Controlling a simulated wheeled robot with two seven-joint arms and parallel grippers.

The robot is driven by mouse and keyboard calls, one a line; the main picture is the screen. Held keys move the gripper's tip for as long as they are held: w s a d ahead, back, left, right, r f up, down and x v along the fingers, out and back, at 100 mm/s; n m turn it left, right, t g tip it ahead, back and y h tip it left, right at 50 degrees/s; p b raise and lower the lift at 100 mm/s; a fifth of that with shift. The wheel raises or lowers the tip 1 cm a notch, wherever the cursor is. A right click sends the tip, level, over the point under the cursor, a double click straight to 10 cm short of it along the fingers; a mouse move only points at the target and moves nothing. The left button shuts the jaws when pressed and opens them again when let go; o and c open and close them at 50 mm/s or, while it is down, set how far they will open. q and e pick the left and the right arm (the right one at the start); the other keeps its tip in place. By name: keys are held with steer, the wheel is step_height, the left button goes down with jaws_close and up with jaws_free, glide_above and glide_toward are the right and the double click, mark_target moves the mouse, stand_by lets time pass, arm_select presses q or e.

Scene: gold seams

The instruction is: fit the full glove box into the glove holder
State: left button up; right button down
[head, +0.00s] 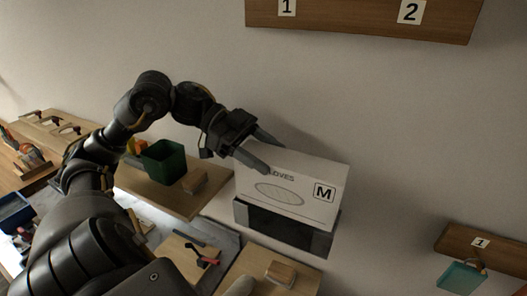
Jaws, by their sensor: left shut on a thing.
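The full glove box (310,180) is white, with an oval opening outline and an "M" label on its front. My left gripper (262,150) is shut on its upper left end, with its dark fingers at the top edge. The glove holder (322,243) is a dark grey bracket at the wall, directly below the box. The lower edge of the box meets the holder's top; how deep it sits inside is hard to tell. The box looks roughly in line with the holder. My right gripper is not in view.
A green bin (164,161) and a small wooden block (194,181) stand on a wooden surface to the left. A red-handled tool (203,258) lies below. Numbered wooden rails are on the wall above (350,14) and at lower right (500,256). The wall right of the box is clear.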

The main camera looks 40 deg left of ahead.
mark_target(265, 179)
arm_select(q)
steer(key=shift+f, duration=0.2)
stand_by(0.4)
steer(key=shift+f+b, duration=0.4)
steer(key=shift+b, duration=0.1)
steer(key=shift+f, duration=0.2)
steer(key=shift+f+b, duration=1.3)
steer(key=shift+f, duration=0.15)
steer(key=shift+s+d+f+b, duration=0.2)
steer(key=shift+d+f+b, duration=0.2)
steer(key=shift+f+b, duration=0.45)
steer(key=o, duration=1.4)
steer(key=shift+s+r, duration=0.1)
steer(key=shift+r, duration=0.05)
steer(key=o, duration=0.4)
